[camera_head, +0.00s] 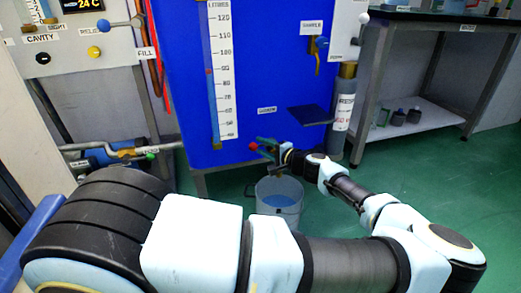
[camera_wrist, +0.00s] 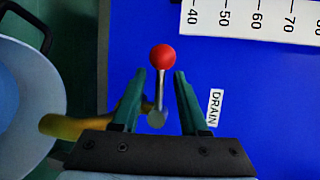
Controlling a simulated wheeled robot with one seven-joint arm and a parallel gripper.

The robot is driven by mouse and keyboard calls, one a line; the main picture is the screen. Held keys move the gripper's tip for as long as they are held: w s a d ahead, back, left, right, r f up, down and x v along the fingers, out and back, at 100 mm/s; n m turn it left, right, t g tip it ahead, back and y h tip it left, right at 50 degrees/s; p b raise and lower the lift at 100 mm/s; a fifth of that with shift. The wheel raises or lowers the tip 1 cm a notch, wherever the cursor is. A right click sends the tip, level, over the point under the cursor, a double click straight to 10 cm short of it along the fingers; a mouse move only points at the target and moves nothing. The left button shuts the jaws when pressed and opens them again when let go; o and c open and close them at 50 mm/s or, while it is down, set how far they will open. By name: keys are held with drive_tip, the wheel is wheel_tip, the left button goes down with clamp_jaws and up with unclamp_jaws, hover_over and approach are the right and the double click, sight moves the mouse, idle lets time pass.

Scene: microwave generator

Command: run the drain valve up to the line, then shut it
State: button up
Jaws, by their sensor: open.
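The drain valve's lever has a red ball knob (camera_wrist: 163,57) on a thin metal rod, low on the front of the blue tank (camera_head: 170,80). My gripper (camera_wrist: 159,72) is open, with one green finger on each side of the rod. The knob sticks out past the fingertips. Contact with the rod cannot be told. The knob also shows in the head view (camera_head: 254,146), beside my gripper (camera_head: 268,146). A brass pipe (camera_wrist: 72,127) runs left from the valve. The white litre scale (camera_head: 222,70) has a small red mark beside it near 90.
A bucket (camera_head: 292,210) with bluish contents stands on the green floor below the valve. A dark shelf plate (camera_head: 309,115) and a grey cylinder (camera_head: 342,115) are to the right. A bench (camera_head: 430,95) stands farther right; a control panel is at left.

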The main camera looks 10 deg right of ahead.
drive_tip(key=shift+w+a+f, duration=0.1)
drive_tip(key=shift+w+a, duration=0.25)
drive_tip(key=shift+w, duration=0.25)
clamp_jaws()
idle(1.1)
